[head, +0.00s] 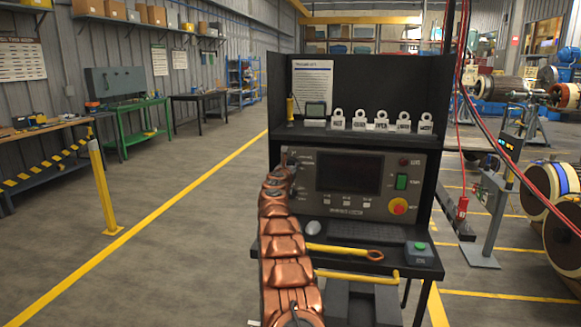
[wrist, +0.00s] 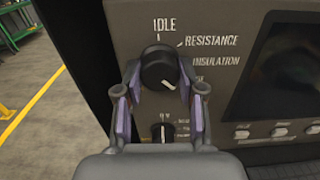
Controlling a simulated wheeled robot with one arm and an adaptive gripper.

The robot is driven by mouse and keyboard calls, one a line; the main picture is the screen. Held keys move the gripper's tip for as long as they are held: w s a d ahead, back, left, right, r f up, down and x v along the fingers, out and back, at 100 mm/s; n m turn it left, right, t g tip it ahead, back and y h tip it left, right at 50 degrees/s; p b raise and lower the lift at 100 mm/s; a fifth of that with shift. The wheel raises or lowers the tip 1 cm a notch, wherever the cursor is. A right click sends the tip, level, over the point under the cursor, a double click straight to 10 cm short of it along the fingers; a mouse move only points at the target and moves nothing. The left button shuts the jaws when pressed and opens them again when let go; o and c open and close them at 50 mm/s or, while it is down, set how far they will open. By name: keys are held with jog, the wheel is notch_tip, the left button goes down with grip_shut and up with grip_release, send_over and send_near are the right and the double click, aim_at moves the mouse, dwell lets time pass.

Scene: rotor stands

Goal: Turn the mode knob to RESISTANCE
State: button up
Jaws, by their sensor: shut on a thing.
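The mode knob (wrist: 159,66) is a round black knob on the grey tester panel in the wrist view. IDLE (wrist: 164,25) is printed above it, with RESISTANCE (wrist: 212,41) at upper right and INSULATION (wrist: 217,60) below that. A white mark on the knob sits at its lower right, away from the RESISTANCE line. My gripper (wrist: 162,87) is shut on the knob, one purple-padded finger at each side. In the head view my copper-coloured arm hides the knob and most of its labels.
A smaller black knob (wrist: 162,131) sits just below, between my fingers. A yellow-handled tool (head: 335,249) lies on the ledge below.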

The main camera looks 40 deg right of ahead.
jog(key=shift+r+n, duration=0.1)
jog(key=shift+n, duration=0.2)
jog(key=n+p, duration=0.2)
jog(key=shift+r+n, duration=0.1)
jog(key=shift+n, duration=0.3)
jog(key=n+p, duration=0.3)
jog(key=n, duration=0.2)
jog(key=n+p, duration=0.3)
jog(key=n, duration=0.2)
jog(key=shift+r+n, duration=0.1)
jog(key=shift+n, duration=0.3)
jog(key=shift+n+p, duration=1.25)
jog(key=shift+n, duration=0.65)
jog(key=o, duration=1.1)
jog(key=shift+o, duration=0.2)
